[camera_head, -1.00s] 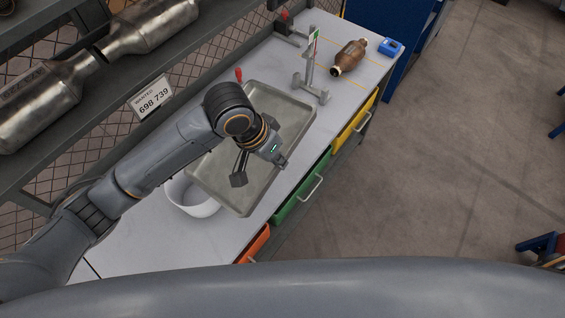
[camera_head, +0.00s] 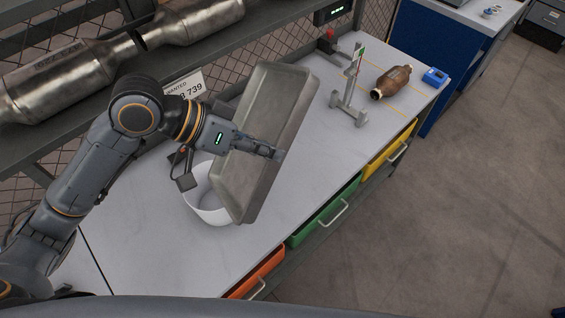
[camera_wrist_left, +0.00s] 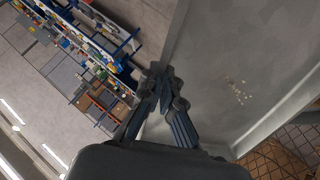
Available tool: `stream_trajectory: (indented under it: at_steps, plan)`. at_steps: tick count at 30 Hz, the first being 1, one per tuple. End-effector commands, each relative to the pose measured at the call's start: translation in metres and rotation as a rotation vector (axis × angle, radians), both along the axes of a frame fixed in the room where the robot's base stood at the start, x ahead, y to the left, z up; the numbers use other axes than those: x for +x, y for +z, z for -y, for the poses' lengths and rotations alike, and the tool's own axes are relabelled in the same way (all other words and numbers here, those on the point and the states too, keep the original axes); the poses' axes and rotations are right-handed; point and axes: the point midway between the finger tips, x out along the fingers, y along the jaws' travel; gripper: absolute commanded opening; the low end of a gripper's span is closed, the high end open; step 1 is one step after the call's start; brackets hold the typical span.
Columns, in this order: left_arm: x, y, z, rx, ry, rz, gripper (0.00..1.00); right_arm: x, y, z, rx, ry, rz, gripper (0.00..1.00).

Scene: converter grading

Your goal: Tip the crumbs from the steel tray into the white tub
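The steel tray (camera_head: 279,104) is raised off the bench and steeply tilted in the head view, with its near end beside and partly over the white tub (camera_head: 207,207). My left gripper (camera_head: 270,152) is shut on the tray's long rim; its fingers (camera_wrist_left: 164,92) also close on the rim in the left wrist view. A small patch of pale crumbs (camera_wrist_left: 238,92) lies on the tray's inner surface (camera_wrist_left: 220,50) in the wrist view. I cannot make out crumbs in the head view. The tub stands on the bench, partly hidden by tray and gripper. My right gripper is out of view.
A metal stand (camera_head: 349,100), a brown converter (camera_head: 391,82) and a blue device (camera_head: 435,77) are farther along the bench (camera_head: 310,165).

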Motion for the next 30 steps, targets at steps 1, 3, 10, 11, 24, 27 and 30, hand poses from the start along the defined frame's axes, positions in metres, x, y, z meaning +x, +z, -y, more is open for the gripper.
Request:
stream_trajectory:
  at_steps: [1, 3, 10, 11, 24, 27, 30]
  plan:
    - [-0.001, -0.004, -0.006, -0.022, 0.003, 0.004, 0.00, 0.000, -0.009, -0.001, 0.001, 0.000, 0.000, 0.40]
    - [-0.002, -0.001, -0.014, -0.056, 0.003, 0.011, 0.00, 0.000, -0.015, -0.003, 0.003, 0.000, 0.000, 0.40]
    - [-0.007, 0.007, -0.039, -0.170, 0.004, 0.035, 0.00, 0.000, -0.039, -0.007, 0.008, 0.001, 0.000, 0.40]
    - [-0.008, 0.008, -0.042, -0.184, 0.003, 0.039, 0.00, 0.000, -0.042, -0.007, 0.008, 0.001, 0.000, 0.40]
    - [-0.015, 0.026, -0.073, -0.331, 0.000, 0.073, 0.00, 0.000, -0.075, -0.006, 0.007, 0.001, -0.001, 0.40]
    - [-0.016, 0.028, -0.075, -0.340, 0.000, 0.075, 0.00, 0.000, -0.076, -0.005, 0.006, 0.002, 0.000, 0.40]
    - [-0.016, 0.029, -0.076, -0.343, 0.000, 0.076, 0.00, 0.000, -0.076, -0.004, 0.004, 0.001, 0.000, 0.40]
